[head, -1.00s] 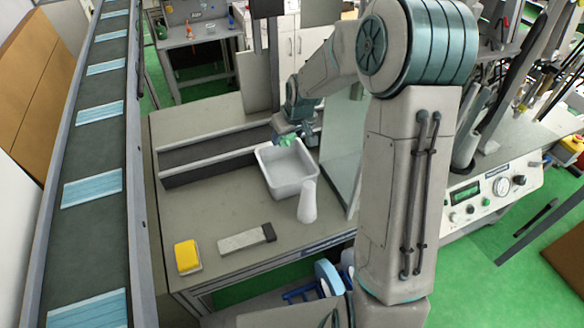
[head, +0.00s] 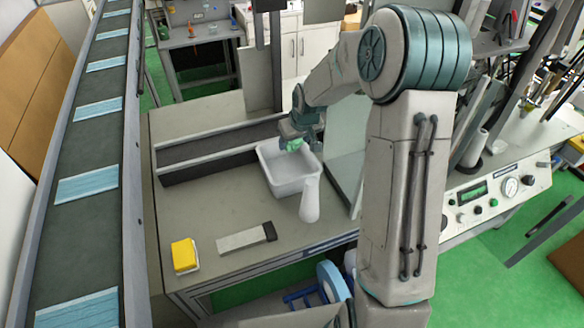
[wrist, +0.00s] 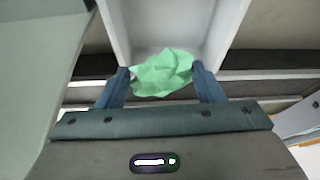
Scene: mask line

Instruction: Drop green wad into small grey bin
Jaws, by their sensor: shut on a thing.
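The green wad (head: 293,144) is a crumpled light-green piece held at the tip of my gripper (head: 290,141). In the wrist view the wad (wrist: 162,74) sits between the two blue fingers of my gripper (wrist: 161,80), which are shut on it. The small grey bin (head: 291,188) is a light, open-topped square tub on the bench. The wad is over the far part of the bin's opening. In the wrist view the bin's walls (wrist: 228,28) show beyond the wad on both sides. The exact height of the wad over the bin is hard to tell.
A white bottle (head: 310,200) stands against the bin's near right side. A clear upright panel (head: 345,165) is to the right. A yellow sponge-like block (head: 185,256) and a grey block with a dark end (head: 246,238) lie in front. A conveyor with blue masks (head: 87,187) runs at left.

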